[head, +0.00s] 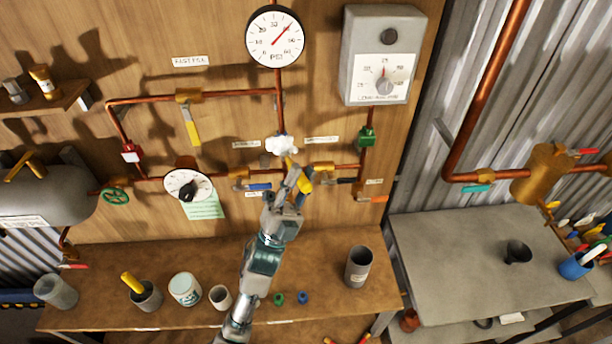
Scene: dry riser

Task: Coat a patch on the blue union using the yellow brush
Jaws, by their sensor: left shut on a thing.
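My left gripper (296,182) is raised in front of the pipe board, shut on the yellow brush (304,185). The brush's yellow handle shows at the fingers, and its upper end reaches up to a white lumpy mass (281,145). That mass sits around the vertical copper pipe below the pressure gauge. Whether the bristles touch it is hard to tell. No blue surface of the union shows clearly; the white mass may hide it. A green fitting (367,136) is on the pipe to the right. My right gripper is not in view.
A pressure gauge (275,39), a dial box (384,56) and valve handles crowd the board. The wooden bench (333,312) below holds a white tub (185,289), a grey cup (146,295) with a yellow-handled item and a dark cylinder (358,267). A grey table (450,265) stands right.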

